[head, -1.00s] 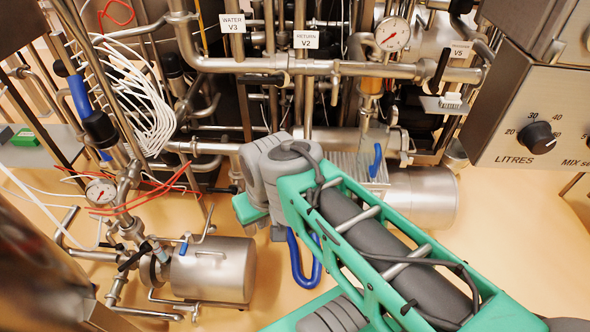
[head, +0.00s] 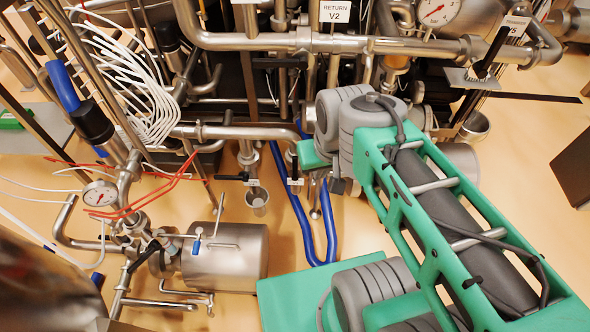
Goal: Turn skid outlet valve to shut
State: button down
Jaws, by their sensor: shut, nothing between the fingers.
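I cannot tell from a readable label which valve is the skid outlet valve. A small valve with a black lever (head: 231,178) and a white tag hangs under the pipework, above a small metal cup. A second small black-handled valve (head: 293,182) with a white tag is just right of it, left of my wrist. A small valve with a blue handle (head: 197,241) sits by the metal motor at lower left. My green and grey arm comes in from the lower right, its wrist in front of the lower pipes. My gripper's fingers are hidden behind the wrist.
A pipe (head: 330,43) runs across the top, with a gauge (head: 437,11) and a black-handled valve (head: 492,52) at right. A blue hose (head: 303,225) loops down beside the arm. Red and white cables hang at left. Orange floor is open at right.

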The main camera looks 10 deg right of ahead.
aim_at(294, 175)
jog(key=k, duration=1.25)
jog(key=u, duration=0.75)
jog(key=i, duration=1.4)
jog(key=z, duration=0.85)
